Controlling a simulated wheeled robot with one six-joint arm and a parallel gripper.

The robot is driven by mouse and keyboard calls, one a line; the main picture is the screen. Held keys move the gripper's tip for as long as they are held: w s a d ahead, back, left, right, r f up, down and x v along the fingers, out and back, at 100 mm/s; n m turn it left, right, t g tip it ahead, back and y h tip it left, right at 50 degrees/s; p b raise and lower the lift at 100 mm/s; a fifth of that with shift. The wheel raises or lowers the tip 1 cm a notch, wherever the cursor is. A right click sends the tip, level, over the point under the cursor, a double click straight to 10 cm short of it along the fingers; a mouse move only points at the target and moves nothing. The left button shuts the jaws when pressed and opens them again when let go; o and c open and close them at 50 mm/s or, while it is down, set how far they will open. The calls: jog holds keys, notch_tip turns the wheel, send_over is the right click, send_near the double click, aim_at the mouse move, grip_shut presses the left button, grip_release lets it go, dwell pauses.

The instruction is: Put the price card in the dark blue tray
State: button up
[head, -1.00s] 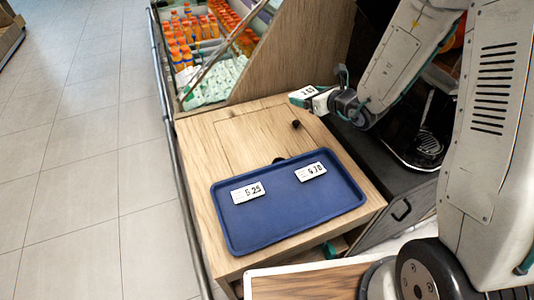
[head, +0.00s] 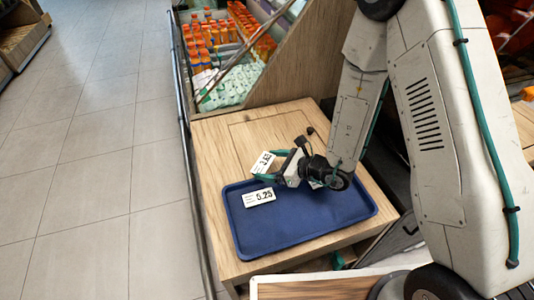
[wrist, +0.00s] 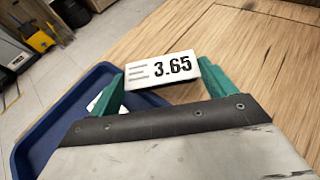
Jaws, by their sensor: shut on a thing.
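The price card (wrist: 162,70), white with "3.65" printed on it, is held between the green fingertips of my gripper (wrist: 160,82). In the head view the held card (head: 263,162) is tilted, above the far left edge of the dark blue tray (head: 305,235). My gripper (head: 270,176) is shut on it there. The tray also shows in the wrist view (wrist: 50,125), below and to the left of the card. A "5.25" card (head: 259,197) lies in the tray's left part. Another white card (head: 315,184) is mostly hidden behind my gripper.
The tray lies on a wooden counter (head: 215,150). A dark knob (head: 310,131) stands behind my gripper. A shelf of orange bottles (head: 240,25) is at the back. The tray's front half is clear.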

jog(key=w, duration=0.3)
jog(key=w+a, duration=0.1)
jog(key=w, duration=0.2)
jog(key=w+a+f, duration=0.1)
jog(key=w, duration=0.2)
jog(key=shift+w, duration=0.2)
jog(key=shift+f, duration=1.75)
jog(key=shift+f, duration=0.15)
jog(key=o, duration=0.9)
jog(key=shift+c, duration=0.2)
